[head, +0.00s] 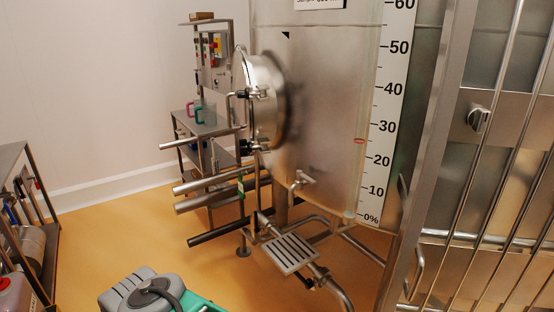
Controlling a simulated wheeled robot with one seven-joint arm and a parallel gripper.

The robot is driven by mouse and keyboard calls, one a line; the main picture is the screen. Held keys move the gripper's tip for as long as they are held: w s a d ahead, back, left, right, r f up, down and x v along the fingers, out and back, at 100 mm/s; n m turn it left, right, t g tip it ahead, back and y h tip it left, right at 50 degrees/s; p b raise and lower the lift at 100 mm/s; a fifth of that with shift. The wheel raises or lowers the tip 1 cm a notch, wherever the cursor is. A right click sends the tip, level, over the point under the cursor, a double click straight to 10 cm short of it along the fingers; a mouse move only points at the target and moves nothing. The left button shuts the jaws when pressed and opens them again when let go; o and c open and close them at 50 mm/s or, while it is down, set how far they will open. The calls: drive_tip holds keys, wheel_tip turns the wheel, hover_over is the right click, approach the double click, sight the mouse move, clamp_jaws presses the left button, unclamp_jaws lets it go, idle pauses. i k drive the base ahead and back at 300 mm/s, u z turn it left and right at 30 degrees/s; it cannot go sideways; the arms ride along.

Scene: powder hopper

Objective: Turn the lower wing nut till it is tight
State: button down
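A round steel hatch (264,100) stands out from the left side of a large steel tank (325,110). Small fittings show at its rim, one at the upper left (241,94) and one low down near the bottom edge (257,147). The lower wing nut cannot be made out clearly at this size, and I cannot tell how tight it is. My gripper is not in view.
A level scale (388,110) runs up the tank. Steel pipes (210,195) and a slotted step (290,253) sit below the hatch. A shelf rack (208,125) stands behind. A grey and green machine (150,290) is in front. Railings (490,150) close the right.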

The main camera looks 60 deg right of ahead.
sight(245, 147)
drive_tip(key=z, duration=0.95)
drive_tip(key=i, duration=0.9)
drive_tip(key=z, duration=0.65)
drive_tip(key=k, duration=0.5)
drive_tip(key=u, duration=0.8)
drive_tip(key=i, duration=0.5)
drive_tip(key=u, duration=0.05)
